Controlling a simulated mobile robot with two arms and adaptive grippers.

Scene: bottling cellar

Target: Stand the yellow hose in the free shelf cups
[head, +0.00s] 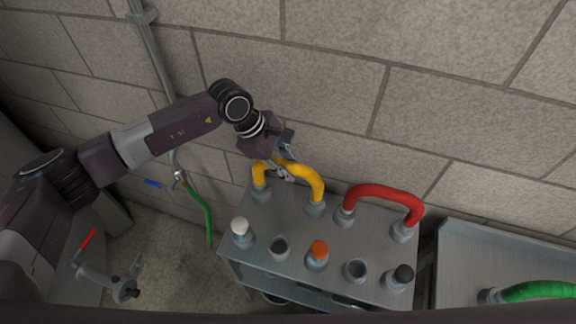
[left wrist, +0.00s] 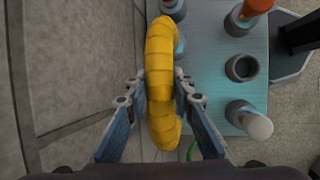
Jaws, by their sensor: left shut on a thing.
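The yellow hose (head: 304,172) is an upright arch at the back left of the grey shelf (head: 262,217). Its left end meets a grey cup (head: 260,194) and its right end meets another cup (head: 315,209); I cannot tell how deep the ends sit. My left gripper (head: 281,173) is shut on the hose near the top of its left part. In the left wrist view the yellow hose (left wrist: 160,62) runs between the two fingers (left wrist: 160,85) and hides most of what is under it. My right gripper is not in view.
A red hose (head: 385,193) stands in cups just right of the yellow one. The block wall is close behind. A green hose (head: 540,290) lies at the right.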

